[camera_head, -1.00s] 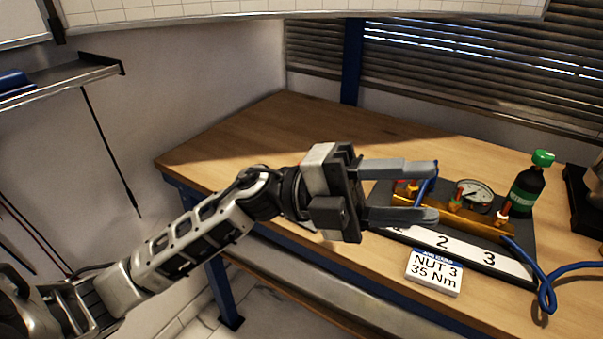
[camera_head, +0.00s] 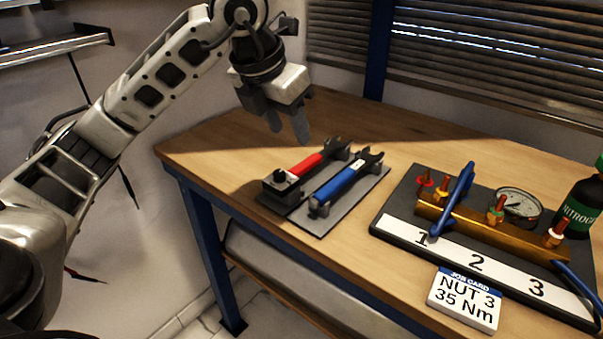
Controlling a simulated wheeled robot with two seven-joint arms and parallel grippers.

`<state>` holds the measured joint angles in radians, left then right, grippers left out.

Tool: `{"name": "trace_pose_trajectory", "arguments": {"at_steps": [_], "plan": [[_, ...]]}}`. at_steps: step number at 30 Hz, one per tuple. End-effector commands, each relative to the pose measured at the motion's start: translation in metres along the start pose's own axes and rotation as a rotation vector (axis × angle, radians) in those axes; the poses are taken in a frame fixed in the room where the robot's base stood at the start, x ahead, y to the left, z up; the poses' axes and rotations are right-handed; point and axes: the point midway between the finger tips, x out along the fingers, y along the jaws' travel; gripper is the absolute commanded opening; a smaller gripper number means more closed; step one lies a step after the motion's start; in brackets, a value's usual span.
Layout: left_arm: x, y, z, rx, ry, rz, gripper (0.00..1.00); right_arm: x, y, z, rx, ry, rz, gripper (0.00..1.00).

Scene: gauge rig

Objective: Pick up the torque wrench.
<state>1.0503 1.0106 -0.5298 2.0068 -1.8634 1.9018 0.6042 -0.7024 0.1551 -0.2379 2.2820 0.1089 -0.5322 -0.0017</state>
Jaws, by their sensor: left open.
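Two wrenches lie side by side in a dark grey holder (camera_head: 322,230) on the wooden bench. One has a red handle (camera_head: 306,165) and the other a blue handle (camera_head: 334,184); their dark open jaws point to the far right. I cannot read the small markings on them, so I cannot tell which is the torque wrench. My left gripper (camera_head: 287,126) is open and empty, fingers pointing down. It is above the bench, behind and a little left of the red wrench, apart from both wrenches. My right gripper is not in view.
A job card (camera_head: 464,299) reads NUT 3, 35 Nm. The bench's back middle is clear.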

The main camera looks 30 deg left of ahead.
Motion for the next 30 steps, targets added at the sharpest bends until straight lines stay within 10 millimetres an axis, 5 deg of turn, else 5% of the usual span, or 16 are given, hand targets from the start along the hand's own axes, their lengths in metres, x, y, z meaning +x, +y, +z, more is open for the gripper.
{"name": "trace_pose_trajectory", "arguments": {"at_steps": [19, 29, 30], "plan": [[0.080, 0.001, -0.006, 0.002, 0.003, -0.004, 0.44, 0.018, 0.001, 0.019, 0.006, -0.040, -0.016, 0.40], [0.087, 0.001, -0.005, 0.003, 0.000, -0.002, 0.44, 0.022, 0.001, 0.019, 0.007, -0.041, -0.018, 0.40], [0.087, 0.001, -0.005, 0.003, 0.000, -0.002, 0.35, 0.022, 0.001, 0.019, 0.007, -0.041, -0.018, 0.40]]}}
